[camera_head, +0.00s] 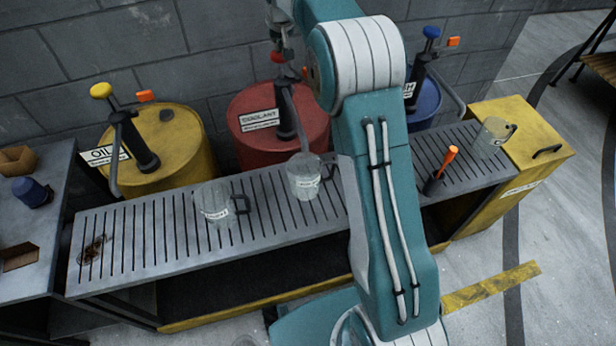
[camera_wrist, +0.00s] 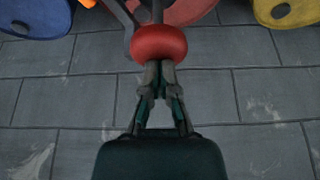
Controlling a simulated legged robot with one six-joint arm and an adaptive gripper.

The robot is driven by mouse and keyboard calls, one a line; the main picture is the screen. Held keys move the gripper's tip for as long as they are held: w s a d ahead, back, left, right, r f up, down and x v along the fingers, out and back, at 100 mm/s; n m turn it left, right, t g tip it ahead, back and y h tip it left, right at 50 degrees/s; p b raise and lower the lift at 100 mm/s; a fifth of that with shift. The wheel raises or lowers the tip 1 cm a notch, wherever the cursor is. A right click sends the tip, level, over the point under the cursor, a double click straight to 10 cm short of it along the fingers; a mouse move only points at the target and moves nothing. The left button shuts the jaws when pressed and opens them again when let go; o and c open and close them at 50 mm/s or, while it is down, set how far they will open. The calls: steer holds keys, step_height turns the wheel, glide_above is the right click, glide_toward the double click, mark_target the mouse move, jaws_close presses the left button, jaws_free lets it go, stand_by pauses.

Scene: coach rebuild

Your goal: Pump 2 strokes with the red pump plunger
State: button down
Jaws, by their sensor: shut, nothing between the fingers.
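The red pump plunger knob (camera_head: 277,57) tops the pump on the red drum (camera_head: 248,108), labelled COOLANT. In the wrist view the knob (camera_wrist: 158,42) is just past the fingertips of my gripper (camera_wrist: 157,68), which are closed together with nothing between them. The knob overlaps the tips there; I cannot tell whether they touch. In the head view my gripper (camera_head: 279,42) is right above the knob, partly hidden by my arm. A clear jug (camera_head: 303,180) stands on the slatted bench below the coolant pump's spout and looks empty.
A yellow drum (camera_head: 180,150) with a yellow knob (camera_head: 101,90) is at left, and a blue drum (camera_head: 425,105) with a blue knob (camera_head: 431,32) at right. A block wall is behind.

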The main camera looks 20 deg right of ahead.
mark_target(281, 63)
steer(key=shift+s+f, duration=0.1)
steer(key=shift+f, duration=2.6)
steer(key=shift+r, duration=4)
steer(key=shift+f, duration=0.1)
